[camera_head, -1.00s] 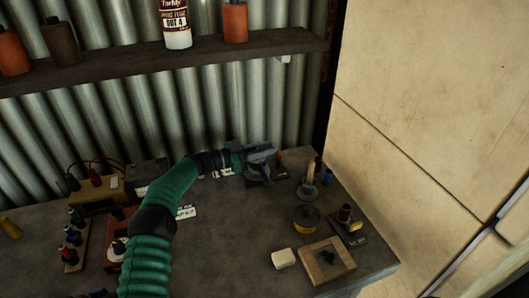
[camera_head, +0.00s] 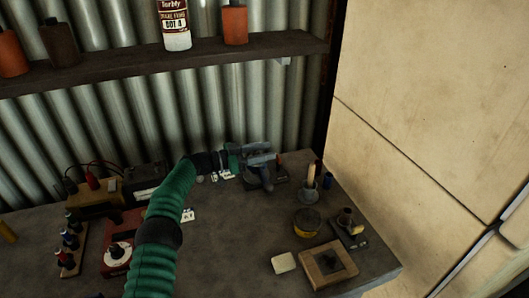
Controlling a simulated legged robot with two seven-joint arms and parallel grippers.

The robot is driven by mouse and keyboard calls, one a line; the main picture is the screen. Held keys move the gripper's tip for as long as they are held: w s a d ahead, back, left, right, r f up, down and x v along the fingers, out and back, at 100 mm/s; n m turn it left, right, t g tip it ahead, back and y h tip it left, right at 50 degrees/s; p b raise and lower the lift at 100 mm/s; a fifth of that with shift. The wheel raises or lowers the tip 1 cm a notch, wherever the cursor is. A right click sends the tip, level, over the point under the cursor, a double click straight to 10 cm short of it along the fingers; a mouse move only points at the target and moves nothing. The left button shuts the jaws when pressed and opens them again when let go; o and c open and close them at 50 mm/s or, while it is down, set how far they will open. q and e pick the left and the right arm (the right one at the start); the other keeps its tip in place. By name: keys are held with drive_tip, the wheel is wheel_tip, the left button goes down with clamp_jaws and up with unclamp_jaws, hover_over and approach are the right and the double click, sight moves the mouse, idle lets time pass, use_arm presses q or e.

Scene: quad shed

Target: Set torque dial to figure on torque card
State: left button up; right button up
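A red box with a round white-faced dial and dark knob (camera_head: 115,252) sits at the left front of the bench, partly beside my green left arm. A small white card with dark print (camera_head: 188,215) lies on the bench just right of that arm; its figure is too small to read. My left gripper (camera_head: 262,166) is at the back of the bench, by a grey metal, vise-like piece, well away from the dial. Its fingers are too small and dark to tell open from shut. My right gripper is out of view.
A tan box with red and black leads (camera_head: 95,199) and a rack of small bottles (camera_head: 70,252) stand at the left. The bench middle is clear.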

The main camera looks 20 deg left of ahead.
use_arm(q)
wheel_tip(320, 180, up, 4)
drive_tip(key=shift+w+f, duration=0.1)
drive_tip(key=shift+f, duration=0.15)
drive_tip(key=s+d+r, duration=0.1)
drive_tip(key=s+d, duration=0.3)
drive_tip(key=s, duration=1.1)
drive_tip(key=shift+s+r, duration=0.15)
drive_tip(key=shift+s, duration=0.2)
